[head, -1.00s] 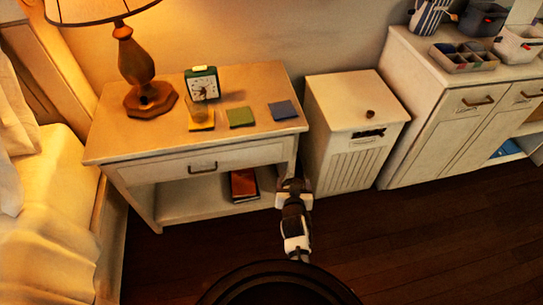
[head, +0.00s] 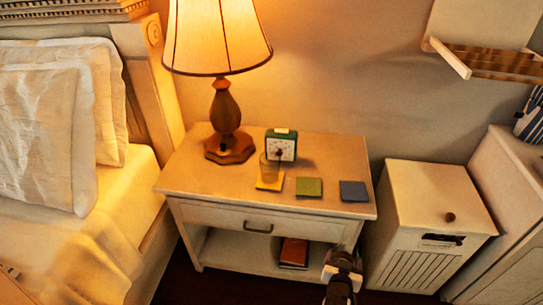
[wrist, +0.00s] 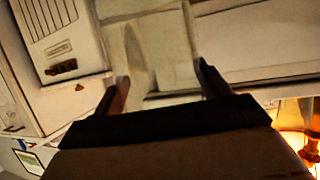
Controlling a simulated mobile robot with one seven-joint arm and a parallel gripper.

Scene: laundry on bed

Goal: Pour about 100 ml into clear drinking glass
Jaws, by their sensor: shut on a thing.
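The clear drinking glass (head: 268,172) stands upright on a yellow coaster (head: 269,184) on the nightstand, in front of the green clock. Any liquid in it is too small to tell. My gripper (wrist: 158,80) is shut on a pale, see-through-looking thing (wrist: 160,48) between its two dark fingers in the wrist view. Its full shape and contents cannot be made out. In the head view, only part of my arm shows at the bottom edge, in front of the nightstand, low and apart from the glass. The held thing cannot be made out there.
The nightstand (head: 205,184) also holds a lamp (head: 228,125), a green clock (head: 281,146), a green coaster (head: 309,187) and a blue coaster (head: 354,191). A red book (head: 294,252) lies on its lower shelf. A white bin (head: 430,215) stands to the right, the bed (head: 85,235) to the left.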

